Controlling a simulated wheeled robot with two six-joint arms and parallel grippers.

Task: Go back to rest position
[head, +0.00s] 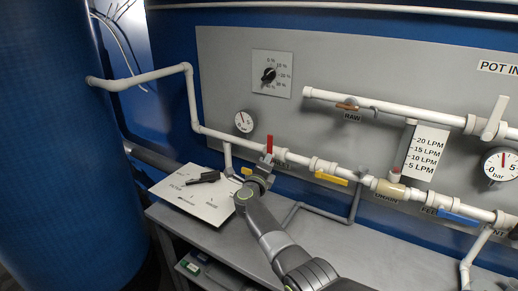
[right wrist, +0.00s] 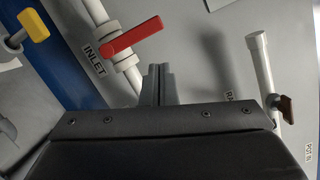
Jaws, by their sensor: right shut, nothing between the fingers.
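My right gripper (head: 266,166) is shut and empty, in front of the grey panel (head: 222,75) near the pipe and the red valve handle (head: 269,144). The red handle stands crosswise to its white pipe. In the right wrist view the closed fingers (right wrist: 158,75) show beside the red handle (right wrist: 132,38), with a visible gap between them in the picture. An "INLET" label (right wrist: 93,56) is next to that pipe. My left gripper is not in view.
A blue tank (head: 60,150) stands at the left. A tilted plate with a black selector handle (head: 207,178) is left of my right gripper. White piping with yellow handles (head: 331,179), a blue handle (head: 458,216) and gauges (head: 244,121) crosses the panel. A grey bench (head: 345,245) lies below.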

